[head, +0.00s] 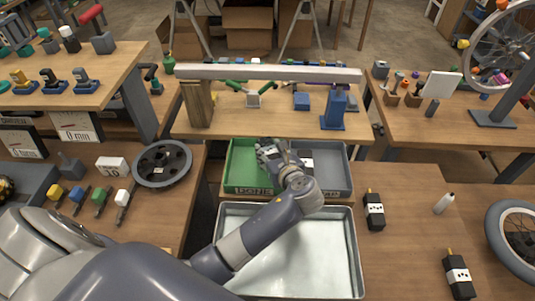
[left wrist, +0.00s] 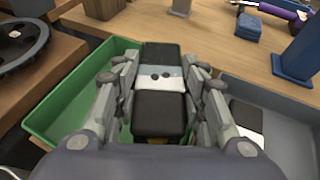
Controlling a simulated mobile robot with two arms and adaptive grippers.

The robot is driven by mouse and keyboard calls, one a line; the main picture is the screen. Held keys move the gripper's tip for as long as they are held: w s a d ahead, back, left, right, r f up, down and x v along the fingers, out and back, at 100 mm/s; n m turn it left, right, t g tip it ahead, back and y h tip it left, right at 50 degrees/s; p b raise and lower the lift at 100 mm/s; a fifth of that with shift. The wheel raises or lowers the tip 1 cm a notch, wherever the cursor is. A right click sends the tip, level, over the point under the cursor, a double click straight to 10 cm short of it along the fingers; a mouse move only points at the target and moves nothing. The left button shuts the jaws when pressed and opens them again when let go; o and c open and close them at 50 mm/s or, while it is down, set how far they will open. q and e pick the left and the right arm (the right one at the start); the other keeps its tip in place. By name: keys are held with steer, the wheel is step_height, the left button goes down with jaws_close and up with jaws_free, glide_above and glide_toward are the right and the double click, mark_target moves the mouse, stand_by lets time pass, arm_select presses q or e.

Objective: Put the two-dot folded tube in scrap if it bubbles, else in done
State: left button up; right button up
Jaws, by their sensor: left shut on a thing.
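My left gripper (head: 270,152) is over the green bin (head: 240,160), near its border with the grey bin. In the left wrist view its fingers (left wrist: 154,80) are shut on a black folded tube (left wrist: 160,112) with a white label band that shows two dark dots. The tube is held between the fingers, mostly hidden by the gripper in the head view. The grey bin (head: 346,168) is just to the right; a black tube with a white label (left wrist: 247,118) lies in it. My right gripper is not in view.
A metal tray (head: 290,262) of clear liquid stands in front of the bins. A beam (head: 268,73) spans blocks behind the bins.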

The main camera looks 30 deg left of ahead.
arm_select(q)
steer(key=shift+d+r, duration=0.1)
steer(key=shift+r, duration=0.05)
steer(key=shift+s+d+r, duration=0.1)
steer(key=shift+s+d, duration=0.1)
steer(key=shift+f, duration=0.6)
steer(key=o, duration=1.3)
steer(key=shift+c, duration=0.2)
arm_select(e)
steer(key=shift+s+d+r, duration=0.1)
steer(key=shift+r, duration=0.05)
